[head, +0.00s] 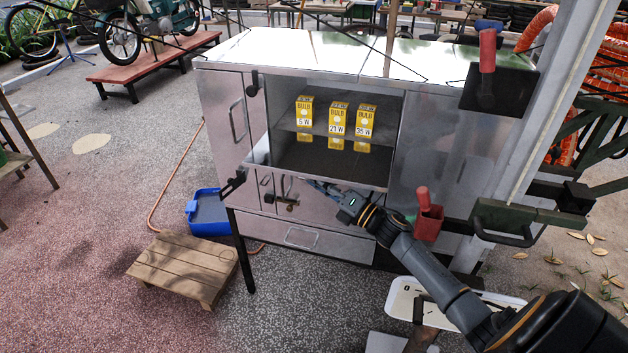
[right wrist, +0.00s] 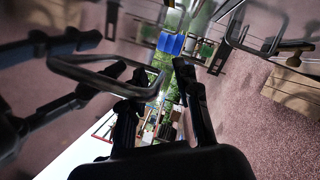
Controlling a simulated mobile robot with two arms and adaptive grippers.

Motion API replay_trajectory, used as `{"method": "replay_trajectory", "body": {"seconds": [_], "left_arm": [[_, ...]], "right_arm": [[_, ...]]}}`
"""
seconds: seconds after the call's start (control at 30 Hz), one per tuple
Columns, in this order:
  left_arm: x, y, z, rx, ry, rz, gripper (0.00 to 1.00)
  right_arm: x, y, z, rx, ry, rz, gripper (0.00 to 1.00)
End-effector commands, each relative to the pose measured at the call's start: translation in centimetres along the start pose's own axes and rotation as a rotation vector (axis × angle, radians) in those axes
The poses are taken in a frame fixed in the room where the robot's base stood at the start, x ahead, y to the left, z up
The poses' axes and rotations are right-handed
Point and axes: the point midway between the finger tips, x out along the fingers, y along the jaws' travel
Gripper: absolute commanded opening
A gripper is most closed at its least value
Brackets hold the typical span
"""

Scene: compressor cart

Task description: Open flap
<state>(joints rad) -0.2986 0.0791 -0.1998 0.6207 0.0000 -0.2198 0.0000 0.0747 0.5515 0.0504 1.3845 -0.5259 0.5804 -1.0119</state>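The metal cart cabinet (head: 450,140) stands in the middle of the head view. Its front has an open bay whose dark lower panel (head: 330,165) has a pale front edge; I cannot tell whether this panel is the flap. My right gripper (head: 318,187) is at the cabinet front, just below that edge. In the right wrist view my right gripper (right wrist: 160,88) has its fingers apart. A bent metal handle (right wrist: 95,72) reaches from the left towards the gap between the fingers; contact is unclear. My left gripper is not in view.
Yellow bulb boxes (head: 338,118) stand in the bay. A wooden step (head: 185,262) and blue tub (head: 208,212) lie left. A red holder (head: 428,222) sits right of my arm.

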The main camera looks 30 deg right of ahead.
Motion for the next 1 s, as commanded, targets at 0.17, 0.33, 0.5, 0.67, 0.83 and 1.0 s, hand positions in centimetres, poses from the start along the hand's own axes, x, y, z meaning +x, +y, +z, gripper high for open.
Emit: {"method": "replay_trajectory", "body": {"seconds": [0.17,0.33,0.5,0.67,0.83,1.0], "left_arm": [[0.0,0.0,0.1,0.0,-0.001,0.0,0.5],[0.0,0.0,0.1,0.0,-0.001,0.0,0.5],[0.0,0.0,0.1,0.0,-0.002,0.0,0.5],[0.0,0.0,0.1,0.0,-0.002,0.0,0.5],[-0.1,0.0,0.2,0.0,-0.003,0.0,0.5],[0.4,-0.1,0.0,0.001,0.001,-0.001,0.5]], "right_arm": [[0.8,0.0,0.0,0.0,0.0,0.0,0.32],[0.8,0.0,0.0,0.001,0.0,-0.001,0.32],[0.7,0.0,0.0,0.001,0.0,-0.001,0.03],[0.7,0.0,0.0,0.001,0.0,-0.001,0.0],[0.7,0.1,0.0,0.001,0.0,-0.001,0.0],[1.8,0.8,0.6,0.001,-0.001,0.003,0.0]]}}
